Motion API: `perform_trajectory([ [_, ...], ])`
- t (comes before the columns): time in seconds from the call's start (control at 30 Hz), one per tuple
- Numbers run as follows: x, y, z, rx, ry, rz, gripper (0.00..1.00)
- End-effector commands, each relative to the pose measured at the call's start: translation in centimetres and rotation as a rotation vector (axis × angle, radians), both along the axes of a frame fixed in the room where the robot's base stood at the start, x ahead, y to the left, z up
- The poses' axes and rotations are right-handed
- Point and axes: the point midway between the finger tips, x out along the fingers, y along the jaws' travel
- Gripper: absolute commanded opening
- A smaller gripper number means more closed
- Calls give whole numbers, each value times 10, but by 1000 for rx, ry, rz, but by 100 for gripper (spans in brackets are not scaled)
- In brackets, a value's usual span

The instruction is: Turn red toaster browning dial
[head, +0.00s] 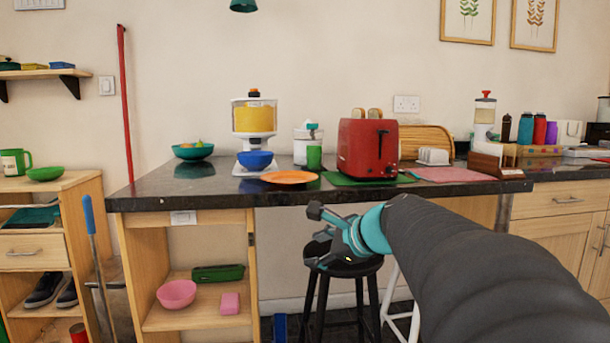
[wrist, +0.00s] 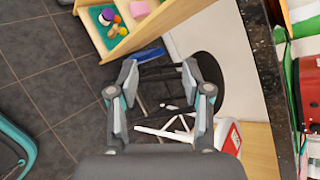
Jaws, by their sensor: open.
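The red toaster (head: 362,149) stands on a green mat (head: 345,179) on the dark granite counter, with two slices of bread showing at its top. A dark lever and small controls show on its right-hand face; I cannot make out the browning dial clearly. Part of the toaster (wrist: 308,80) also shows at the right edge of the wrist view. My gripper (head: 316,229) is in front of the counter, below its top edge and below the toaster, apart from it. In the wrist view my gripper (wrist: 158,82) is open and empty, above a black stool and the floor.
A black stool (head: 345,264) stands under the counter overhang. An orange plate (head: 290,177), a blue bowl (head: 255,160) and a green cup (head: 314,157) stand left of the toaster. A pink cloth (head: 452,175) and a wooden bread box (head: 430,139) lie right of it.

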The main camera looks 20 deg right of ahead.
Motion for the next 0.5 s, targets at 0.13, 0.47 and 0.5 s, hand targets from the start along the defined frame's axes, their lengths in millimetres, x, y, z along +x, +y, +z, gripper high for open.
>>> perform_trajectory([
  [0.13,43,-111,40,475,-111,-342,49],
  [0.47,45,-283,93,1163,-359,-665,49],
  [0.5,43,-291,95,1193,-372,-674,49],
])
